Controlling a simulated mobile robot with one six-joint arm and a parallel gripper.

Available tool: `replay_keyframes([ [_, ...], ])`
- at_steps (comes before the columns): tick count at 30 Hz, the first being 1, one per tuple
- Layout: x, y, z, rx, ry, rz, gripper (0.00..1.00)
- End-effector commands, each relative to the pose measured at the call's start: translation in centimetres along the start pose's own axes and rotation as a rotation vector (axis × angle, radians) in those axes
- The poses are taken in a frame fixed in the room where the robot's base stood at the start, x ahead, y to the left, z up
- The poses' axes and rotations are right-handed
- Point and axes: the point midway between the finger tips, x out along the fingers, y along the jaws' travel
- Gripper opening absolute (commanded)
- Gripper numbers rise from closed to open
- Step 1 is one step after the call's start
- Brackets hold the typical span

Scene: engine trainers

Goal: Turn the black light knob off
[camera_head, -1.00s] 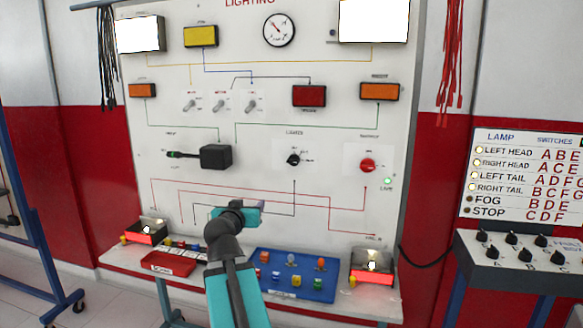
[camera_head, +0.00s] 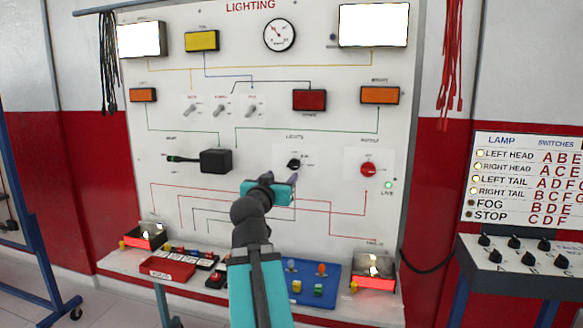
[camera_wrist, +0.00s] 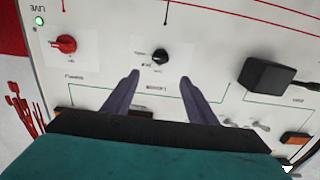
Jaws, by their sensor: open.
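The black light knob (camera_head: 293,164) sits on the white lighting panel (camera_head: 330,210), under the "LIGHTS" label. It also shows in the wrist view (camera_wrist: 160,57), upside down, with small labels beside it that I cannot read surely. My gripper (camera_head: 295,178) is just below the knob in the head view. In the wrist view my gripper (camera_wrist: 160,78) shows two purple-grey fingers spread apart with nothing between them. The knob lies beyond the fingertips, roughly centred between them, and is not touched as far as I can see.
A red knob (camera_head: 368,169) is right of the black knob. A black box with a lever (camera_head: 215,161) is to its left. Below, a shelf holds a red tray (camera_head: 168,267), a blue tray (camera_head: 331,289) and lit lamps (camera_head: 373,272). A switch box (camera_head: 522,257) stands far right.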

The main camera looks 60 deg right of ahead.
Motion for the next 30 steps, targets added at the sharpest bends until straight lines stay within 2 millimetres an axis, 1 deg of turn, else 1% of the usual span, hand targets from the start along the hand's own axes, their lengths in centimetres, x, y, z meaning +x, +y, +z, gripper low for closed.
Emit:
replay_keyframes([
  [8, 1.3, 0.0, -0.2, 0.0, -0.002, 0.001, 0.52],
  [14, 2.8, 0.0, -0.3, -0.002, -0.002, 0.001, 0.52],
  [30, 8.5, 0.0, -0.1, 0.0, -0.001, 0.001, 0.52],
])
